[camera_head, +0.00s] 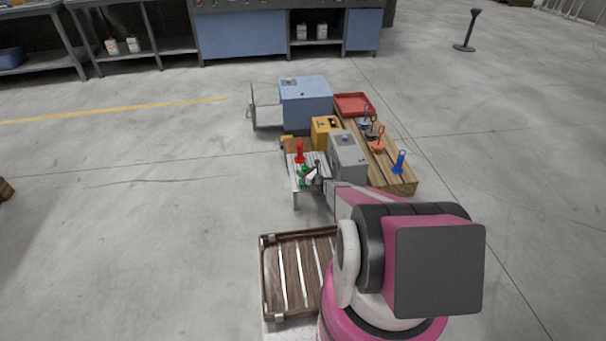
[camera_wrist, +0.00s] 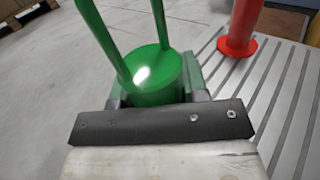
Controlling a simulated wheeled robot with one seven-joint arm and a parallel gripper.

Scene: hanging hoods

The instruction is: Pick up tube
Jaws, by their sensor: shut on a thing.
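A green part (camera_wrist: 158,80) with a round body and two upright rods fills the middle of the wrist view. My gripper (camera_wrist: 157,97) is shut on its body, with one finger on each side. In the head view the green part (camera_head: 303,171) is small and partly hidden by my gripper (camera_head: 314,175). A red upright part (camera_head: 299,153) with a round base stands on the grey slatted stand (camera_head: 294,184). Its base (camera_wrist: 238,44) shows to the right of the green part in the wrist view. I cannot tell whether the green part is clear of the stand.
A grey box (camera_head: 347,152), a yellow box (camera_head: 323,128) and a blue box (camera_head: 306,100) stand behind. A wooden bench (camera_head: 398,186) at right bears a red tray (camera_head: 353,103), hooked parts and a blue part (camera_head: 399,162). A slatted pallet (camera_head: 272,280) lies in front. Floor at left is open.

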